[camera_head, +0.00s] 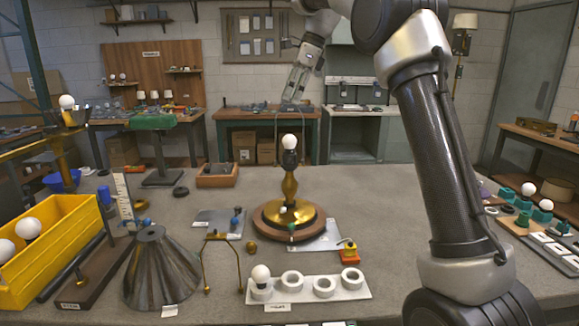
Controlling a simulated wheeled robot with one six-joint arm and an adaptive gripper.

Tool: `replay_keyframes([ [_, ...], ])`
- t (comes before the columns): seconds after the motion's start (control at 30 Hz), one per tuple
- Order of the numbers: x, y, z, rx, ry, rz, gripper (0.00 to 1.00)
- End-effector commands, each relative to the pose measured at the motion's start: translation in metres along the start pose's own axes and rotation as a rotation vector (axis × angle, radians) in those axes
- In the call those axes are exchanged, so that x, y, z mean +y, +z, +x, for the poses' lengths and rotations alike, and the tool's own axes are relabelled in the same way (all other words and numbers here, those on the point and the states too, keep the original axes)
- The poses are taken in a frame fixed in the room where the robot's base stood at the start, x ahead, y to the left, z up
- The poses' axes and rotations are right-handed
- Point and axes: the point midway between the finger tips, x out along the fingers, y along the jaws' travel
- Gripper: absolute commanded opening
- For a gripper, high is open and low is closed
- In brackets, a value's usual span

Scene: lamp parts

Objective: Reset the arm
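My arm reaches in from the right of the head view, and my gripper (291,98) hangs at the top middle, pointing down. It is small and seen from the side, so I cannot tell whether its fingers are open or shut. Below it stands an upright lamp with a brass stem (289,187), a round wooden base (289,225) and a white bulb (289,142) on top. A thin wire frame (304,125) rises around the bulb. Its top is close to the fingertips, and I cannot tell whether they touch.
A white bulb holder (322,284) with one bulb (261,274) lies in front. A dark pleated shade (157,268) stands left, beside a yellow bin (55,262) with bulbs. An orange-yellow part (348,251) lies right of the lamp. The grey tabletop (375,205) right of the lamp is mostly clear.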

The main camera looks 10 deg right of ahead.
Motion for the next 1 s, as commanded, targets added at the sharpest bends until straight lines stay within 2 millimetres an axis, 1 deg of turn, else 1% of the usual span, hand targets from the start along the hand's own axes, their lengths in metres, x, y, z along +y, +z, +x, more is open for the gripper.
replay_keyframes([
  [0.03, -0.001, 0.000, -0.011, -0.001, -0.004, 0.000, 0.30],
  [0.1, -0.001, 0.000, -0.025, -0.001, -0.003, -0.001, 0.30],
  [0.2, -0.001, 0.000, -0.040, -0.001, -0.002, -0.001, 0.30],
  [0.37, 0.002, -0.001, -0.055, 0.002, -0.004, -0.014, 0.30],
  [0.47, 0.016, -0.006, -0.065, 0.011, -0.020, -0.078, 0.30],
  [0.57, 0.043, -0.020, -0.075, 0.035, -0.051, -0.212, 0.30],
  [0.67, 0.082, -0.041, -0.083, 0.078, -0.087, -0.395, 0.30],
  [0.7, 0.098, -0.051, -0.083, 0.099, -0.098, -0.473, 0.30],
  [0.73, 0.111, -0.059, -0.083, 0.115, -0.106, -0.532, 0.30],
  [0.87, 0.168, -0.096, -0.075, 0.196, -0.128, -0.792, 0.30],
  [0.9, 0.186, -0.108, -0.070, 0.224, -0.130, -0.873, 0.30],
  [0.97, 0.213, -0.128, -0.060, 0.266, -0.128, -0.997, 0.30],
  [1.0, 0.232, -0.141, -0.052, 0.295, -0.126, -1.080, 0.30],
])
